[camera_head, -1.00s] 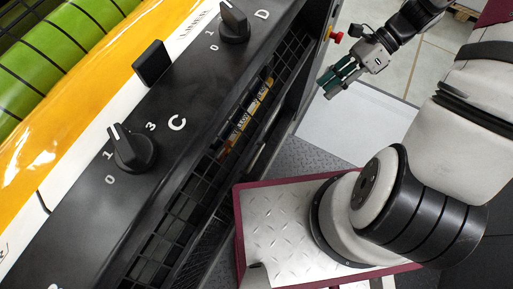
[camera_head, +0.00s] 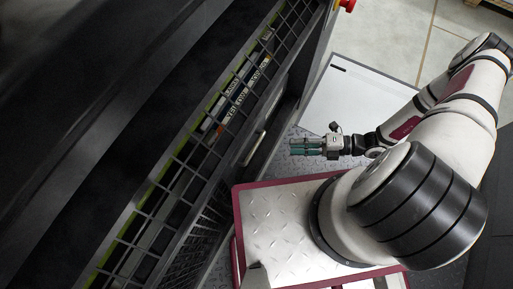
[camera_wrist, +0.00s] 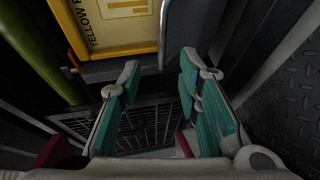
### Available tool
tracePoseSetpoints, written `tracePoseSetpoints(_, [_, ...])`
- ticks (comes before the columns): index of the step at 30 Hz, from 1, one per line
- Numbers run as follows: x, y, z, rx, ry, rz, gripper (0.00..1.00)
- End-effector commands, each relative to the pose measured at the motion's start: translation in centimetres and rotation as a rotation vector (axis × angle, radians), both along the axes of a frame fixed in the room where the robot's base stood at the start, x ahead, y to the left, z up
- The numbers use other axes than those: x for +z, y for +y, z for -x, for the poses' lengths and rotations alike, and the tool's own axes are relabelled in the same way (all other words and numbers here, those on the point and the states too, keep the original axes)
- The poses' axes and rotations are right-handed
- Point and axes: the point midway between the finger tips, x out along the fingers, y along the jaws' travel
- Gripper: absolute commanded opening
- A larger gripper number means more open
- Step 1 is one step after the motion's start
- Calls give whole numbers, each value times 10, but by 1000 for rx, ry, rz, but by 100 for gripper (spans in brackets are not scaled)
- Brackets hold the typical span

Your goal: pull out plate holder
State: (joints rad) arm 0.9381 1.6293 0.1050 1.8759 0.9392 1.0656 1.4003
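The dark machine (camera_head: 130,110) fills the left of the head view. I cannot make out for certain which part is the plate holder. In the wrist view, a yellow-framed panel (camera_wrist: 140,42) with lettering reading "YELLOW" lies ahead of the fingers, with a thin metal bar (camera_wrist: 163,35) at its right edge. My gripper (camera_head: 293,147) points left towards the machine's side, apart from it, above the floor. In the wrist view my gripper (camera_wrist: 160,68) has its teal-padded fingers spread, with nothing between them. The panel's far end is cut off by the frame.
A black wire grid (camera_head: 190,145) runs along the machine's side, with labelled parts behind it. My gripper is over textured floor, near a white floor panel (camera_head: 350,100). A red button (camera_head: 346,5) is at the machine's far end.

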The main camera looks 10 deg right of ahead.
Motion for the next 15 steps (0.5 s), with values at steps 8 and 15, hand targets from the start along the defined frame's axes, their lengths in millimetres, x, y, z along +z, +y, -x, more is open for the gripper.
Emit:
tracePoseSetpoints(8, [-11,19,-2,-20,22,-17,32])
tracePoseSetpoints(15, [-19,61,-11,-18,23,-18,32])
